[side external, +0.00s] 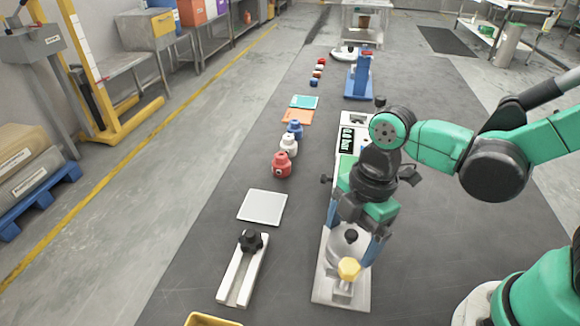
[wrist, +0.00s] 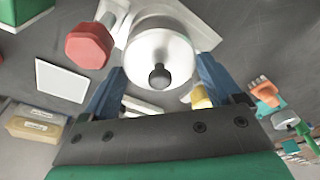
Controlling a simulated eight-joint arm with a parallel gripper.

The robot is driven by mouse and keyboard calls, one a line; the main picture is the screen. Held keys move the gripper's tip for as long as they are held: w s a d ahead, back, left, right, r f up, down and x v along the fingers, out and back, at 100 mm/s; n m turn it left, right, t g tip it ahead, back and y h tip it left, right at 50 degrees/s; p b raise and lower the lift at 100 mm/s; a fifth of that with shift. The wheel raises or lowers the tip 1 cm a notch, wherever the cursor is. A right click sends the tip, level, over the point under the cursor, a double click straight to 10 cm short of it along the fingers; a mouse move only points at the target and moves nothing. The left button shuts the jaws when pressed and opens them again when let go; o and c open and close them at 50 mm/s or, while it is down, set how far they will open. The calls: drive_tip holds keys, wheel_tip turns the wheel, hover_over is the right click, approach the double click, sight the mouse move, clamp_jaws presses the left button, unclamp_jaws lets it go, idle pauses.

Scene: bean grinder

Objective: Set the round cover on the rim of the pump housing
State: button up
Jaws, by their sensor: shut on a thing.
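The round cover is a pale silvery disc with a black knob in its middle. It lies between the blue fingers of my gripper (side external: 353,243), and its face and knob fill the centre of the wrist view (wrist: 148,55). My gripper (wrist: 160,68) is shut on the cover, one finger at each side, with the knob free between them. The pump housing stands directly below on a pale base plate (side external: 326,292), with a yellow hexagonal knob (side external: 348,268) at its front. The cover and fingers hide most of the housing's rim, and I cannot tell whether the cover touches it.
A white rail fixture with a black knob (side external: 251,241) lies to the left, and a white square plate (side external: 263,207) lies behind it. Red, white and blue jars (side external: 282,165) stand farther back. A red octagonal knob (wrist: 89,45) shows in the wrist view. The dark mat is clear at right.

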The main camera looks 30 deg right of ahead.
sight(353, 229)
drive_tip(key=shift+f, duration=0.4)
drive_tip(key=o, duration=1.2)
drive_tip(key=shift+d+r, duration=0.2)
drive_tip(key=shift+r, duration=1.15)
drive_tip(key=shift+d+r, duration=0.2)
drive_tip(key=shift+r, duration=1.15)
drive_tip(key=shift+w+d+r+m, duration=0.15)
drive_tip(key=shift+d+m, duration=0.05)
drive_tip(key=shift+m, duration=0.2)
drive_tip(key=w+d+r+m+t, duration=0.1)
drive_tip(key=d+m+t, duration=0.1)
drive_tip(key=m, duration=0.3)
drive_tip(key=w+d+r+m+t+h, duration=0.1)
drive_tip(key=d+m+t, duration=0.1)
drive_tip(key=m, duration=0.4)
drive_tip(key=w+d+r+m+t, duration=0.1)
drive_tip(key=d+m+t, duration=0.2)
drive_tip(key=m, duration=0.3)
drive_tip(key=shift+w+d+r+h, duration=0.1)
drive_tip(key=shift+w+d+h, duration=0.1)
drive_tip(key=shift+d, duration=0.2)
drive_tip(key=shift+w+d+h, duration=0.1)
drive_tip(key=shift+d+h, duration=0.1)
drive_tip(key=shift+d, duration=0.2)
